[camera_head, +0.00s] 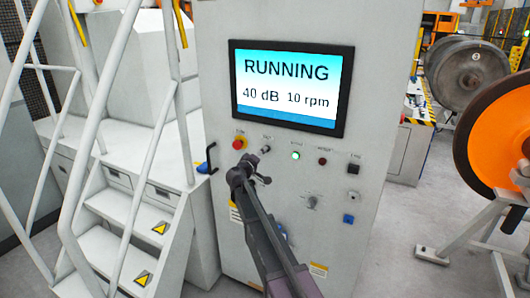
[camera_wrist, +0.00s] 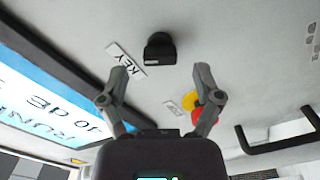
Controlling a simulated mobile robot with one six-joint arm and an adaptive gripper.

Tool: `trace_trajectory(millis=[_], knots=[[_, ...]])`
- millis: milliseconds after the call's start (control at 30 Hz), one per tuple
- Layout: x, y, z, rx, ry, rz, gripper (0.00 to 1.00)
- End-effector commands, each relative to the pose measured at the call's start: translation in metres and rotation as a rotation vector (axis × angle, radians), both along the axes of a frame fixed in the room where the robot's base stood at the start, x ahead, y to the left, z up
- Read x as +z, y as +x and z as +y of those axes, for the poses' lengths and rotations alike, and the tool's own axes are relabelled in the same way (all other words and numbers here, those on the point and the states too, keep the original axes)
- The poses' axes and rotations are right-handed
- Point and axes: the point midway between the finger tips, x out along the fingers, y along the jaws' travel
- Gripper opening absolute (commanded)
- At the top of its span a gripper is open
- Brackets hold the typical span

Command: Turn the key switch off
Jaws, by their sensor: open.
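The key switch (camera_head: 265,149) is a small dark knob on the upper panel of the light grey cabinet, just right of the red emergency stop. In the wrist view the key switch (camera_wrist: 160,48) is a black knob beside a white label reading KEY. My gripper (camera_head: 257,170) is in front of the panel, just below the key switch in the head view. In the wrist view my gripper (camera_wrist: 163,78) has its two fingers spread apart with nothing between them. The knob shows beyond the fingertips, roughly centred between them, and appears apart from them.
A screen (camera_head: 292,85) above reads RUNNING, 40 dB, 10 rpm. The red emergency stop (camera_head: 239,143) on its yellow base also shows near one finger in the wrist view (camera_wrist: 199,108). A green lamp (camera_head: 295,156) is lit. A black handle (camera_head: 211,158) sticks out at left, near white stairs (camera_head: 130,225).

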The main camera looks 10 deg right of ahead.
Motion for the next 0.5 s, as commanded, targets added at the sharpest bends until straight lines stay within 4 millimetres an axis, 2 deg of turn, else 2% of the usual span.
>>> trace_trajectory(millis=[33,200,500], knots=[[0.0,0.008,-0.005,-0.001,0.0,0.0,0.83],[0.0,0.023,-0.016,-0.001,0.0,0.0,0.83],[0.0,0.03,-0.022,0.0,0.0,0.0,0.83]])
